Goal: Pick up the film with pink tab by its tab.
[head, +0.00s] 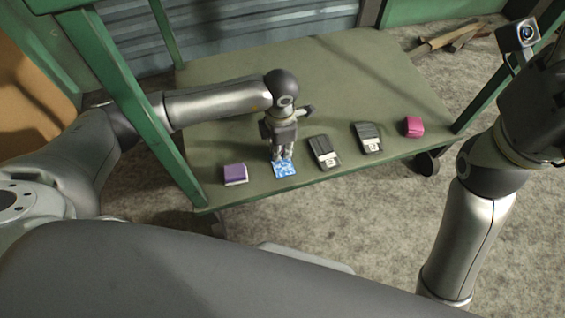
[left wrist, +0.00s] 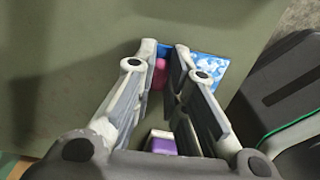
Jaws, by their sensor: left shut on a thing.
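The film with pink tab (head: 285,170) is a flat blue-and-white patterned sheet near the front edge of the green cart top. My left gripper (head: 279,158) points down at its back edge. In the left wrist view the film (left wrist: 209,68) shows beside the fingertips, and its pink tab (left wrist: 161,73) is between them. The left gripper (left wrist: 166,72) is shut on the tab. In the head view the gripper hides the tab. I cannot tell whether the film is raised. My right arm stands at the right, its fingers out of view.
A purple block (head: 235,174) lies left of the film. Two dark grey packs, one (head: 324,153) nearer and one (head: 368,139) farther, and a magenta block (head: 413,127) lie to its right. The cart's green post (head: 135,105) stands beside my left arm. The cart top (head: 340,75) is clear behind.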

